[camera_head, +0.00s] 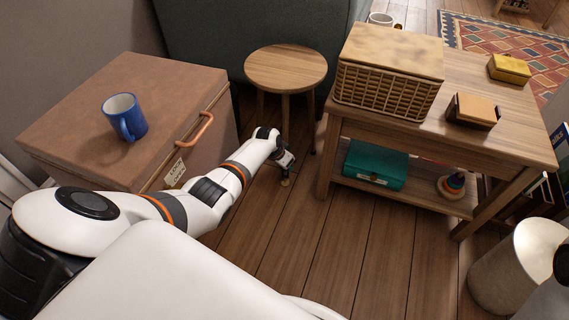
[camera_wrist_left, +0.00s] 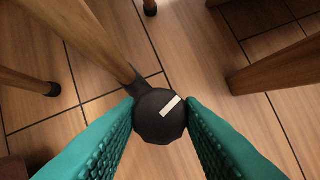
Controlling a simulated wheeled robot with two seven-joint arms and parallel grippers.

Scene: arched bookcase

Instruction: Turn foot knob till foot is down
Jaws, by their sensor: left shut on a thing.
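The foot knob (camera_wrist_left: 160,118) is a dark, round, faceted disc with a white bar mark that runs diagonally, up to the right. It sits at the lower end of a wooden leg (camera_wrist_left: 95,45) in the left wrist view. My left gripper (camera_wrist_left: 160,113) has its teal ribbed fingers closed on the knob's two sides. In the head view my left gripper (camera_head: 285,178) is low near the floor by the round wooden stool (camera_head: 286,67), and the knob cannot be made out there. The foot's contact with the floor is hidden. My right gripper is not in view.
A wooden side table (camera_head: 480,108) with a wicker basket (camera_head: 385,95) stands right of the stool; its leg (camera_wrist_left: 275,75) is near my fingers. A brown chest (camera_head: 75,105) with a blue mug (camera_head: 127,118) is at left. The plank floor (camera_head: 320,240) in front is clear.

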